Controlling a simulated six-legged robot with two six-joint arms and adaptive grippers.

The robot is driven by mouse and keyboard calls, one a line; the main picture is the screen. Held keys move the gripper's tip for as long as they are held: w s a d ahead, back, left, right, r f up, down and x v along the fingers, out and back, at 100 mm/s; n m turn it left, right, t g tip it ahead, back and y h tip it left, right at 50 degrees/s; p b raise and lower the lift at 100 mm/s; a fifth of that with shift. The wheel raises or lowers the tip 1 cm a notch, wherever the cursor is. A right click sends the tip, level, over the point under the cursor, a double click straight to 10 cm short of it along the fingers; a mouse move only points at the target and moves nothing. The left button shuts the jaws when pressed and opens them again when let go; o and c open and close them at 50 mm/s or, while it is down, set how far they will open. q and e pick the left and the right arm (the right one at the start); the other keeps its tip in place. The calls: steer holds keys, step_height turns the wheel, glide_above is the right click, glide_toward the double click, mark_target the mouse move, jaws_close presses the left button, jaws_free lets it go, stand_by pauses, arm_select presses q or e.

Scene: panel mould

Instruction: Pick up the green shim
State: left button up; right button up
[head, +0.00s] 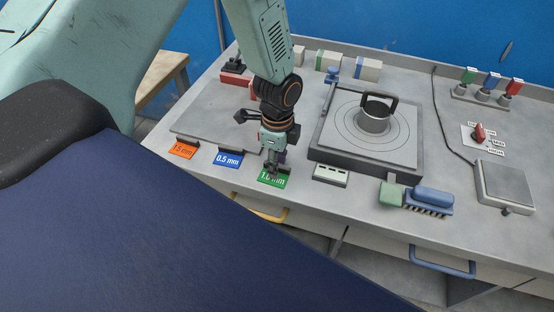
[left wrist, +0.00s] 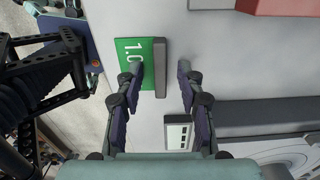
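The green shim (head: 272,178) is a flat plate marked 1.0 mm, lying at the front edge of the grey bench. In the left wrist view the green plate (left wrist: 130,48) has a raised grey bar (left wrist: 160,78) along one edge. My left gripper (head: 275,170) is over it in the head view and hides part of it. In the left wrist view the left gripper (left wrist: 160,67) is open, its fingertips on either side of the bar with nothing held. One finger overlaps the green plate in that view; I cannot tell whether it touches. My right gripper is not visible.
The blue 0.5 mm plate (head: 228,160) and an orange plate (head: 183,150) lie to the left. A slotted grey block (head: 331,175) lies close on the right, before a dark-framed plate (head: 340,140) with a handled cylinder (head: 375,120). A brush (head: 428,202) lies farther right.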

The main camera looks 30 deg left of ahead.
arm_select(q)
steer(key=shift+a, duration=0.1)
jaws_close()
steer(key=shift+s, duration=0.1)
stand_by(0.3)
